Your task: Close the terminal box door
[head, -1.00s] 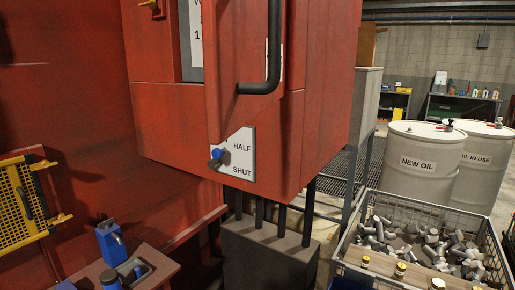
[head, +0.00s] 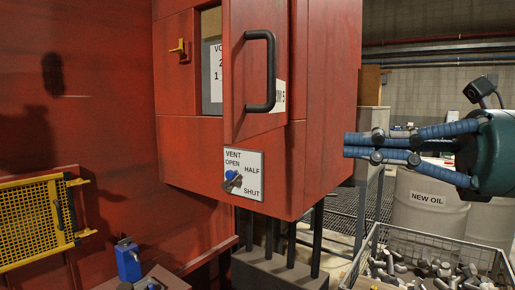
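The red terminal box (head: 187,150) is on the left of centre in the head view. Its red door (head: 238,70) stands open, leaving a strip of the interior with a white label (head: 212,72) showing to its left. A black bar handle (head: 271,75) is on the door. A yellow latch (head: 180,50) is on the box front, left of the opening. My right gripper (head: 346,145) comes in from the right, its blue fingers pointing left and close together. It holds nothing and appears apart from the box; how far its fingers are open is unclear. My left gripper is not in view.
A vent plate (head: 251,187) with a blue-marked knob is below the door. A yellow mesh guard (head: 30,222) is at the left. A wire crate of metal parts (head: 380,240) and oil drums (head: 425,205) stand at the lower right.

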